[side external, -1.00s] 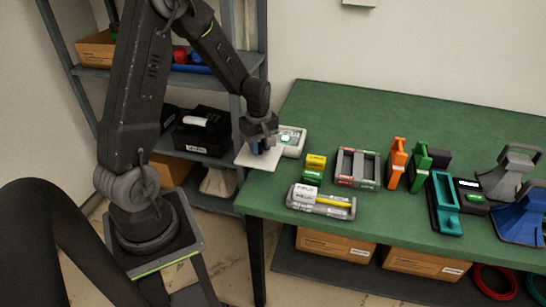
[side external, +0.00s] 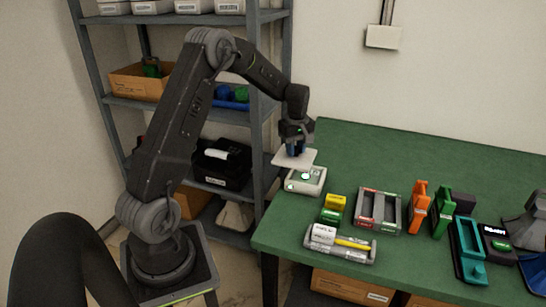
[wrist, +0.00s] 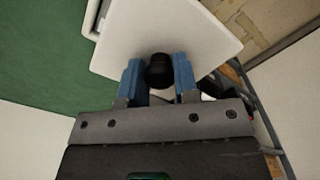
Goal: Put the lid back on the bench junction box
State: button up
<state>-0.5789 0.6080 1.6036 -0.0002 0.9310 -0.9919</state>
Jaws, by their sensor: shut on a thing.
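The lid (side external: 294,158) is a flat white plate, held above the bench's left end in the side view. In the wrist view the lid (wrist: 205,40) fills the upper middle, with a black knob (wrist: 159,71) between the blue fingers. My gripper (side external: 295,149) is shut on this knob; it also shows in the wrist view (wrist: 158,80). The junction box (side external: 305,181) is a pale box on the green bench, just below and slightly right of the lid. The lid looks apart from it and hides part of its top. In the wrist view only a pale edge (wrist: 90,18) shows past the lid.
The green bench (side external: 400,165) carries a yellow and green block (side external: 333,208), a grey tray (side external: 340,244), a grey frame (side external: 378,211) and orange and green holders (side external: 417,206) right of the box. A metal shelf (side external: 272,95) stands close behind on the left.

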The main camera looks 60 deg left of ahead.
aim_at(308, 153)
jog(key=w, duration=0.4)
jog(key=shift+w+d+f, duration=0.15)
jog(key=shift+w+d, duration=0.05)
jog(key=shift+f, duration=3.15)
jog(key=shift+f, duration=0.15)
jog(key=o, duration=1)
jog(key=shift+o, duration=0.6)
jog(key=o, duration=0.4)
